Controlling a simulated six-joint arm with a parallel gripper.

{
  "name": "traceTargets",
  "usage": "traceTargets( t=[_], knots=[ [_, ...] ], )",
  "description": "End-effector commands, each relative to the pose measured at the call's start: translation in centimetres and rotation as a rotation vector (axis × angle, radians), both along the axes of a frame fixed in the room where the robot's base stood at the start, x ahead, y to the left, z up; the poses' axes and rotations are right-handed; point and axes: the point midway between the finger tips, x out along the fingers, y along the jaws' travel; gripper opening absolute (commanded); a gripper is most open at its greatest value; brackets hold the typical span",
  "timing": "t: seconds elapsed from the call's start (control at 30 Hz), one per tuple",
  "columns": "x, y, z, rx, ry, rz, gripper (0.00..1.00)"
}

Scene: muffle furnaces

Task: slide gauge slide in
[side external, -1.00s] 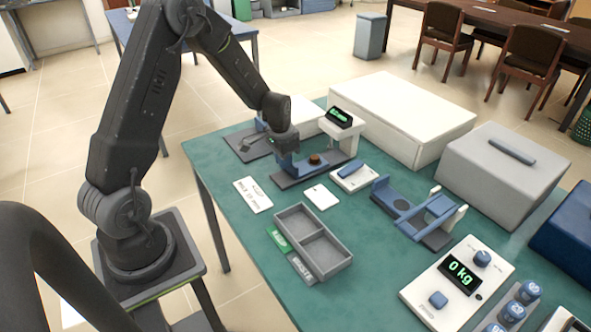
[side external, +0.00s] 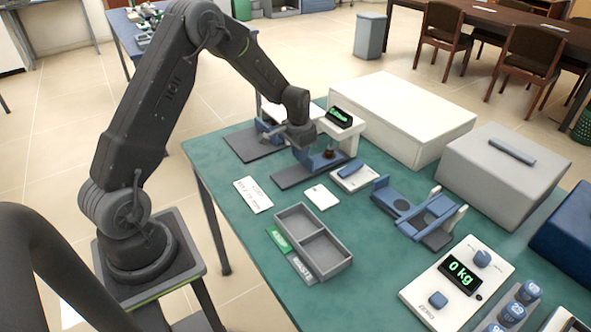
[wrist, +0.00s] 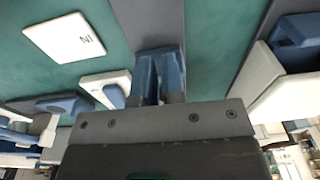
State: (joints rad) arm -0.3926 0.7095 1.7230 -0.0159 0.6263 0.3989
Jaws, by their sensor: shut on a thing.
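The gauge stands at the back left of the table. It has a dark base (side external: 292,178), a blue slide (side external: 318,162) and a white post (side external: 345,136) carrying a lit green display (side external: 339,117). A small dark round piece (side external: 328,153) sits by the slide, close to the post. My gripper (side external: 302,146) is down at the slide and shut on its blue upright part. The wrist view shows this blue part (wrist: 158,68) at the fingertips of my gripper (wrist: 160,97). My wrist hides part of the slide from the side.
A white card (side external: 321,197) lies in front of the gauge, and a white box with a blue key (side external: 353,177) stands right of it. A grey two-part tray (side external: 301,254) and a blue fixture (side external: 400,205) are nearer. A large white box (side external: 400,115) stands behind.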

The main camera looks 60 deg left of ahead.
Motion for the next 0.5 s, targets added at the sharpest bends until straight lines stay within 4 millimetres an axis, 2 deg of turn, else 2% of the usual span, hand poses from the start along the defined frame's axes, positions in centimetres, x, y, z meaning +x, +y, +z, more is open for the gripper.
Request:
traceTargets(
  t=[0.03, 0.5],
  knots=[
    [-2.58, -0.39, -3.44, -0.027, 0.098, 0.0, 0.0],
    [-3.47, -0.39, -3.08, -0.027, 0.097, -0.001, 0.0]
  ],
)
